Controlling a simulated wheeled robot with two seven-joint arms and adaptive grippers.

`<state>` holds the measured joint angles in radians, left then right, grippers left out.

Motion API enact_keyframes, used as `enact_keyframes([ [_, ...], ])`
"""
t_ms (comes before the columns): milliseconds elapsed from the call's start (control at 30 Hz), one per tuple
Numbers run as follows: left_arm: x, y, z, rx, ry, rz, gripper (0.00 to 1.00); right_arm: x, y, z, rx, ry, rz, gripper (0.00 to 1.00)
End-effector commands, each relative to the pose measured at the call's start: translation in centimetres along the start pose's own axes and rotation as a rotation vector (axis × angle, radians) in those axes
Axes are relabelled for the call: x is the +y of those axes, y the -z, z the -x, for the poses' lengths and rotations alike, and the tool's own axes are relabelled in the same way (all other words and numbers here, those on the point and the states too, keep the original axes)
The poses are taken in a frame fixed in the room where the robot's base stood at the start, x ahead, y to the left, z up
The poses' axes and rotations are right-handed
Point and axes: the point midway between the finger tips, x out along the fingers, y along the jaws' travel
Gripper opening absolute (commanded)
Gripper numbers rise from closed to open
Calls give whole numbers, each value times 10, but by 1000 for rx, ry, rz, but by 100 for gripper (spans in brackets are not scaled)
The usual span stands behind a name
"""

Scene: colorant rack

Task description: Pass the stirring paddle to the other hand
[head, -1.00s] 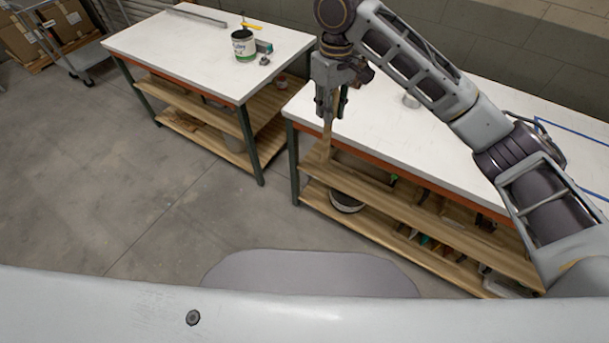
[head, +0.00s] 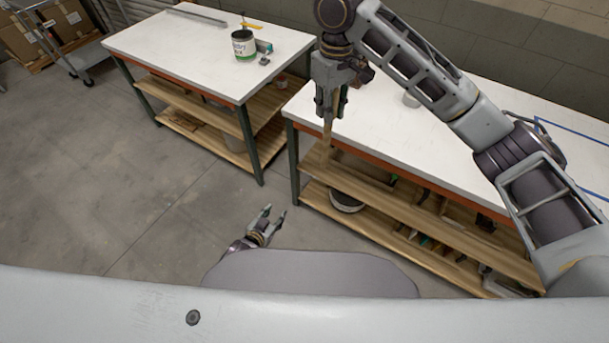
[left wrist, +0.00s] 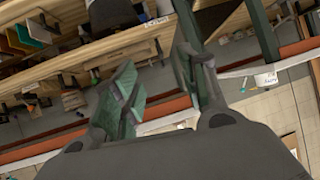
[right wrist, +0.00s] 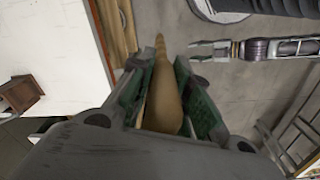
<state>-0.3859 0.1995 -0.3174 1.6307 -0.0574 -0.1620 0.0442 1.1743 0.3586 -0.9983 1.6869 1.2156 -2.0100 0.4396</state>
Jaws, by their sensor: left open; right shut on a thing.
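The stirring paddle (head: 326,141) is a pale wooden stick hanging down from my right gripper (head: 331,105), near the front edge of the right bench. In the right wrist view the paddle (right wrist: 163,97) runs lengthwise between the green-padded fingers of my right gripper (right wrist: 160,78), which is shut on it. The part inside the fingers is partly hidden. My left gripper (head: 275,212) is open and empty, low over the floor, nearer to me and apart from the paddle. Its two spread fingers show in the left wrist view (left wrist: 165,82), with no paddle between them.
The right bench (head: 440,122) has a white top and wooden lower shelves with a dark-topped bucket (head: 345,197). The left bench (head: 180,50) carries a white-and-green can (head: 243,45) and small items. Bare floor (head: 130,190) lies before the benches.

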Motion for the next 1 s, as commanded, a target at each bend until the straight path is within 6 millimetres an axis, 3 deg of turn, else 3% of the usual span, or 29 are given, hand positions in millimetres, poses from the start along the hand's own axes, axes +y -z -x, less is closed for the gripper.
enact_keyframes([
  [100, 10, 36, 8, 64, -15, -4, 43, 0, 0, 0, 0, 0, 0, 0],
  [367, 36, 108, 33, 198, -50, -5, 43, 0, 0, 0, 0, 0, 0, 0],
  [600, 61, 172, 67, 320, -84, 5, 43, 0, 0, 0, 0, 0, 0, 0],
  [900, 85, 244, 116, 464, -116, 28, 43, 0, 0, 0, 0, 0, 0, 0],
  [1000, 89, 260, 129, 497, -121, 35, 43, 0, 0, 0, 0, 0, 0, 0],
])
